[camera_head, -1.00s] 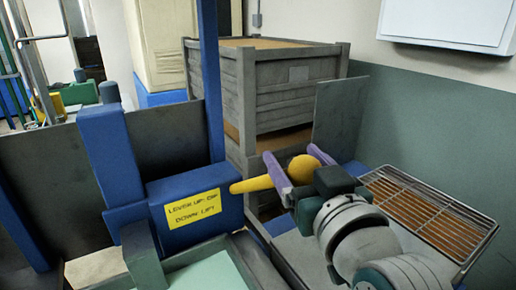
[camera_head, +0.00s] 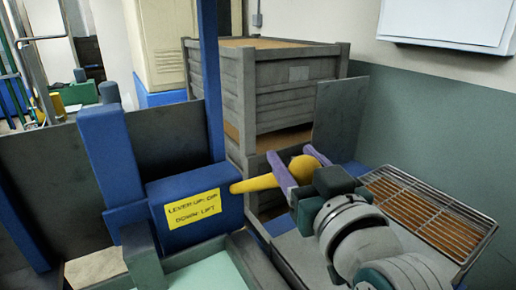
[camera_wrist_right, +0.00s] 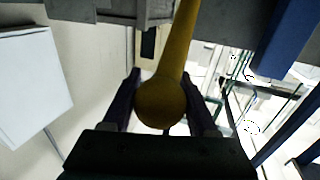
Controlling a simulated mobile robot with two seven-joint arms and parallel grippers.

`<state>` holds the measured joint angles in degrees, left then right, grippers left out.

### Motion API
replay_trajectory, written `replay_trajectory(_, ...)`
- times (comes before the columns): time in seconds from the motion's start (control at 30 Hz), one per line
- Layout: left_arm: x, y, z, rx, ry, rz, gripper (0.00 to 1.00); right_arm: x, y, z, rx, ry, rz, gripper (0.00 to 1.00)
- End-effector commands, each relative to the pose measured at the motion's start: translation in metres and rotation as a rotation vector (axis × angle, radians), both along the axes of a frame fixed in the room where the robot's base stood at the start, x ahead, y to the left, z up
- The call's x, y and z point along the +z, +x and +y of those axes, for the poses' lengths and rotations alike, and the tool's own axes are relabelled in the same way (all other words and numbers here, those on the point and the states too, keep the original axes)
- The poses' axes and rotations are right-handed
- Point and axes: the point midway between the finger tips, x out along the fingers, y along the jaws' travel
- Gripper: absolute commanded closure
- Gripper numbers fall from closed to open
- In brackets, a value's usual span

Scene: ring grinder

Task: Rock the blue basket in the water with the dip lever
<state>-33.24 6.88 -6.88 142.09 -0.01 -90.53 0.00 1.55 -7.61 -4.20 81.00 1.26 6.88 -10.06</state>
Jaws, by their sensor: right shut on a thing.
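The dip lever (camera_head: 255,183) is a yellow bar with a round knob. It sticks out to the right, nearly level, from a blue housing (camera_head: 196,208) with a yellow label about lever up and down. My right gripper (camera_head: 299,166) has its purple fingers shut on the lever at the knob. In the right wrist view the knob (camera_wrist_right: 161,103) sits between the two dark fingers. A pale green surface, seemingly the water (camera_head: 205,274), shows in a tank at the bottom edge. I cannot make out the blue basket. My left gripper is not in view.
A wire rack (camera_head: 428,213) lies to the right of my right arm. A grey slatted crate (camera_head: 270,95) stands behind the lever. A blue upright post (camera_head: 210,80) rises behind the housing. A white wall box (camera_head: 450,22) hangs at upper right.

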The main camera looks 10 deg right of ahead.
Motion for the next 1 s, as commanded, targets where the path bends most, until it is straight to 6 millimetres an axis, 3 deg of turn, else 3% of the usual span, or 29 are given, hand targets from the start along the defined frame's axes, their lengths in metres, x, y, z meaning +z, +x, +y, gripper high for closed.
replay_trajectory(0.17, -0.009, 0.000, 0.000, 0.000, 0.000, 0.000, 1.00, -0.008, -0.003, -0.001, -0.001, 0.003, -0.014, 1.00)
replay_trajectory(0.63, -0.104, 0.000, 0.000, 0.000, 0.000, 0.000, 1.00, -0.076, -0.040, -0.015, 0.000, 0.079, -0.218, 1.00)
replay_trajectory(0.8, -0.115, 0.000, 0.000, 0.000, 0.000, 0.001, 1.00, -0.094, -0.051, -0.018, 0.000, 0.082, -0.223, 1.00)
replay_trajectory(1.0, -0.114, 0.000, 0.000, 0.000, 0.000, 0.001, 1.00, -0.096, -0.053, -0.019, -0.001, 0.082, -0.222, 1.00)
